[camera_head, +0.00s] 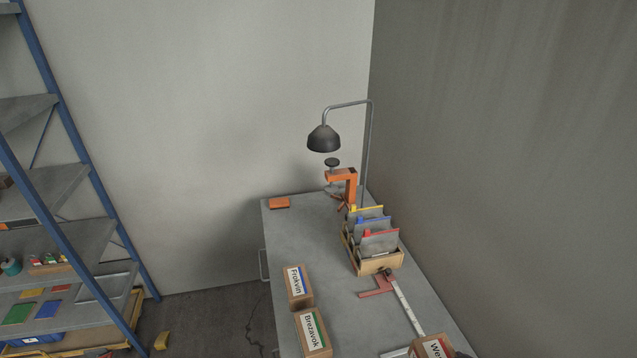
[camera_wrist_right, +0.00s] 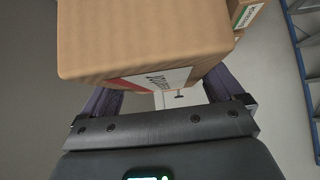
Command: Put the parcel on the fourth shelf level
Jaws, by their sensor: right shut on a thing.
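A brown cardboard parcel (camera_head: 433,347) with a red-striped white label starting "We" is at the bottom edge of the head view, partly cut off. In the right wrist view a parcel with a red-striped label (camera_wrist_right: 140,40) fills the top. My right gripper (camera_wrist_right: 160,92) is shut on this parcel, with a finger on either side. Whether the parcel touches the bench is not clear. The blue-framed shelf rack (camera_head: 72,130) stands at the left of the head view, with several grey levels, partly cut off. My left gripper is in neither view.
On the bench (camera_head: 330,262) stand a Frokvin box (camera_head: 299,287), a green-labelled Brezavok box (camera_head: 313,334), a file holder (camera_head: 375,262), an orange clamp (camera_head: 350,185) and a lamp (camera_head: 323,138). Small goods occupy lower shelves.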

